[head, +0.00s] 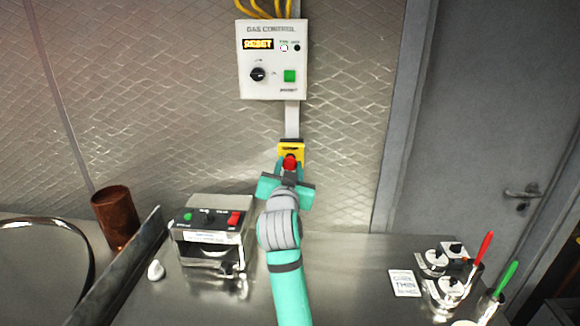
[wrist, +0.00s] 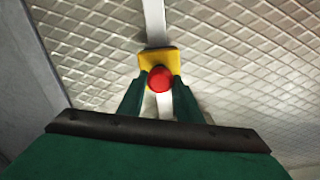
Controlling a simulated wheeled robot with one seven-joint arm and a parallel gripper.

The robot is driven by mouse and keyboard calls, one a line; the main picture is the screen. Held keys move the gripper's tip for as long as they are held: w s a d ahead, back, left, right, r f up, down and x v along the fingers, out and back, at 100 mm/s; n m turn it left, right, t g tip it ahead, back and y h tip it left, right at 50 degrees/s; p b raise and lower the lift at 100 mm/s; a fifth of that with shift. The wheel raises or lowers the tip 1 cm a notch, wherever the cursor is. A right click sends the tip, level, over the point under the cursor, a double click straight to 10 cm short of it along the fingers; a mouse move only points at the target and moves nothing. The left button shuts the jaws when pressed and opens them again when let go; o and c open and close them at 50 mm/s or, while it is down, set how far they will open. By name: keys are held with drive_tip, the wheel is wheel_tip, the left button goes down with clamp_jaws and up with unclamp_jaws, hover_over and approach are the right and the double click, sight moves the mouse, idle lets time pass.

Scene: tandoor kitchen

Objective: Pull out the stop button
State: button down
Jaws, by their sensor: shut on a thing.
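The stop button is a red knob (head: 290,162) on a yellow box (head: 291,149) fixed to the wall below the gas control panel. It also shows in the wrist view as a red knob (wrist: 160,79) in front of its yellow box (wrist: 160,60). My gripper (head: 289,168) is at the button, its two fingers closed on either side of the red knob. In the wrist view the fingertips (wrist: 160,84) flank the knob left and right. The knob's stem and lower side are hidden.
The gas control panel (head: 271,65) above shows "RESET" and a green button (head: 289,76). A metal appliance (head: 212,236) and a copper cup (head: 116,216) stand left on the steel counter. Pots with red and green handles stand at right. A grey door (head: 470,130) is at right.

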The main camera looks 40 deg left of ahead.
drive_tip(key=c, duration=1.3)
unclamp_jaws()
drive_tip(key=shift+d, duration=0.25)
drive_tip(key=shift+s+a, duration=0.15)
drive_tip(key=shift+a, duration=0.05)
drive_tip(key=shift+s, duration=0.2)
drive_tip(key=v, duration=1)
drive_tip(key=shift+d+f, duration=0.1)
drive_tip(key=shift+d, duration=0.25)
drive_tip(key=shift+s+a, duration=0.15)
